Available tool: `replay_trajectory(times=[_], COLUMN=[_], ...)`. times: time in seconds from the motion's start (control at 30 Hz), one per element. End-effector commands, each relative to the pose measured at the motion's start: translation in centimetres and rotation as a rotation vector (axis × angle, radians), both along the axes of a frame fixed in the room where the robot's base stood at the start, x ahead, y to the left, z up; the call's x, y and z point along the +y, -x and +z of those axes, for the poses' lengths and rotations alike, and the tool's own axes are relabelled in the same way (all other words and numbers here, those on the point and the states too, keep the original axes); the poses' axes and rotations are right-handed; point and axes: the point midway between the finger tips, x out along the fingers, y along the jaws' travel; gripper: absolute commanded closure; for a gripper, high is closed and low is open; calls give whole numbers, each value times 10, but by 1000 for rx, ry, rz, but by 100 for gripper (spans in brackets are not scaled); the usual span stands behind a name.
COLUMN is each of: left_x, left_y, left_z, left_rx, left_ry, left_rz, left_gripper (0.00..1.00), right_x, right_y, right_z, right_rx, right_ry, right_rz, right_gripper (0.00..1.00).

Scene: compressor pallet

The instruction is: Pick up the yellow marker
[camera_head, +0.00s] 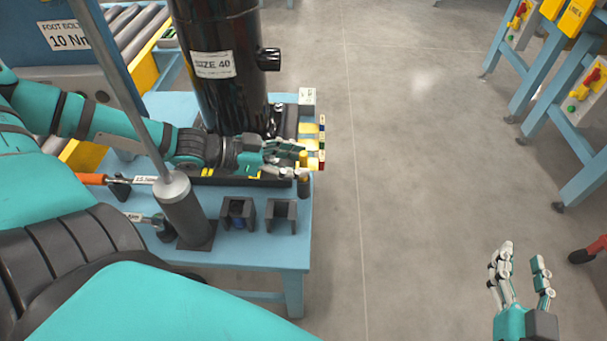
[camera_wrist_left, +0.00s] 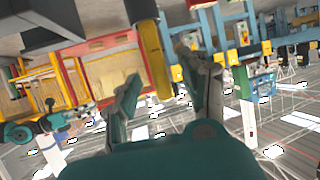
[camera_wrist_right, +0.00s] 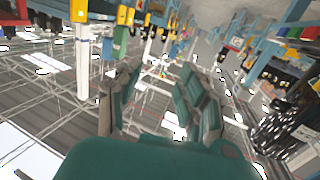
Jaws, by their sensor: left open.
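Several short yellowish pieces with coloured ends, blue at the back and red at the front, sit in a row at the table's right edge; the middle one (camera_head: 309,144) is beside my left gripper. I cannot tell for sure which is the yellow marker. My left gripper (camera_head: 290,158) is open, its fingers partly hiding the row. In the left wrist view a yellow bar-like thing (camera_wrist_left: 154,62), likely the marker, shows between the open fingers (camera_wrist_left: 165,75), with a grey end above. Whether they touch it is unclear. My right gripper (camera_head: 520,265) is open and empty over the floor.
A black cylinder labelled SIZE 40 (camera_head: 222,100) stands on the blue table (camera_head: 255,245) behind the left gripper. Two dark holders (camera_head: 281,215) and a grey post (camera_head: 185,210) stand in front.

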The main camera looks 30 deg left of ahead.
Motion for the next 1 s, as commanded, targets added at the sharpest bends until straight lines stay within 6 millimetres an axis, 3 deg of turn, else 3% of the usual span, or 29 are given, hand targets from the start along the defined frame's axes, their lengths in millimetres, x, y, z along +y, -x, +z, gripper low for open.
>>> replay_trajectory(times=[0.23,0.5,0.7,0.93,1.0], left_x=[-6,-12,-14,-14,-14], left_y=[-7,-13,-14,-15,-14], left_z=[-7,-9,-9,-8,-8], left_rx=[0,-1,0,0,0], left_ry=[-1,-1,0,0,0], left_rz=[0,0,-1,0,0], left_gripper=[55,55,55,55,65], right_x=[7,9,8,8,8], right_y=[2,23,33,34,33], right_z=[50,99,114,115,115], right_rx=[-297,-589,-682,-686,-685], right_ry=[-78,-160,-186,-187,-187], right_rz=[18,35,39,39,39], right_gripper=[60,60,60,60,60])
